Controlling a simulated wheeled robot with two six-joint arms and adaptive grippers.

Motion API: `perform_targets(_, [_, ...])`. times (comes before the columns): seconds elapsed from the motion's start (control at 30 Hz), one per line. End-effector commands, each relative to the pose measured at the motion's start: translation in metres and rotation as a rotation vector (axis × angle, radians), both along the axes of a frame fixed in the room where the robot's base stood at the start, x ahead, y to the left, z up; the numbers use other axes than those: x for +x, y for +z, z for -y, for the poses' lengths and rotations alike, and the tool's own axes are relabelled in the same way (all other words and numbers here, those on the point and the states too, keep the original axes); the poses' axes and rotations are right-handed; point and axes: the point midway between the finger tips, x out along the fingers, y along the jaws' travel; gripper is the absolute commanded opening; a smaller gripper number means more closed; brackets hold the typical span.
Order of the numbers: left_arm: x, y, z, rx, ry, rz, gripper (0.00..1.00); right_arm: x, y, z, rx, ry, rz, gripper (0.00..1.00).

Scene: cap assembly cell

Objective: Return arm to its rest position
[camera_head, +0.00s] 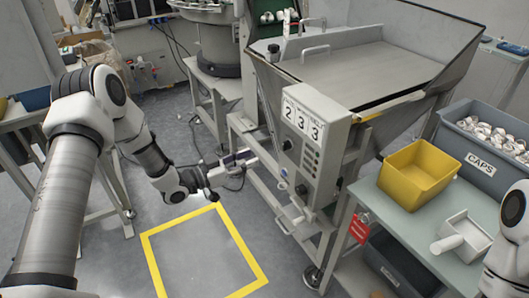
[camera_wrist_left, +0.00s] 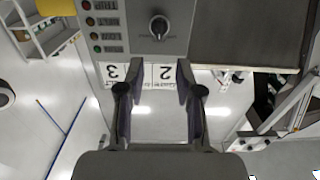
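My left arm comes in from the left in the head view and reaches over the floor toward the hopper machine. My left gripper (camera_head: 240,160) is at its end, in front of the machine's frame. In the left wrist view my left gripper (camera_wrist_left: 158,85) has its two dark fingers apart, with nothing between them. Behind the fingers are the machine's control panel (camera_wrist_left: 145,25) and its number cards (camera_wrist_left: 140,74). Part of my right arm shows at the right edge of the head view; its gripper is out of view.
The hopper machine (camera_head: 350,75) stands right of my left gripper, its panel (camera_head: 305,140) facing forward. A side table (camera_head: 405,205) holds a yellow bin (camera_head: 418,172), a grey caps bin (camera_head: 480,145) and a white scoop (camera_head: 463,235). The yellow floor square (camera_head: 205,255) is empty.

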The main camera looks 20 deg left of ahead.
Motion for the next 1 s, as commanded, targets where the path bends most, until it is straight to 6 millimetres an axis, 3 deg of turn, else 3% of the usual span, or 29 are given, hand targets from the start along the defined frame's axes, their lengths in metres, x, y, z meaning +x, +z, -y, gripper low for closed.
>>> perform_targets(0.13, [-0.009,0.000,-0.006,-0.001,-0.001,0.001,0.35,0.000,0.000,0.000,0.000,0.000,0.000,0.31])
perform_targets(0.6, [-0.010,0.000,-0.005,0.001,-0.003,-0.007,0.35,0.000,0.004,0.000,0.000,0.000,0.000,0.31])
perform_targets(0.7, [-0.020,-0.007,0.019,0.021,-0.055,-0.056,0.35,0.000,0.021,0.000,0.000,0.000,0.000,0.31])
perform_targets(0.77, [-0.037,-0.020,0.047,0.024,-0.092,-0.133,0.35,0.000,0.033,0.000,0.000,0.000,0.000,0.31])
perform_targets(0.87, [-0.087,-0.069,0.089,0.065,-0.048,-0.415,0.35,0.000,0.056,0.000,0.000,0.000,0.000,0.31])
perform_targets(0.93, [-0.138,-0.110,0.100,0.136,0.033,-0.657,0.35,0.000,0.067,0.000,0.000,0.000,0.001,0.31])
perform_targets(1.0, [-0.195,-0.141,0.096,0.226,0.127,-0.886,0.35,0.000,0.073,0.000,0.000,0.000,0.000,0.31])
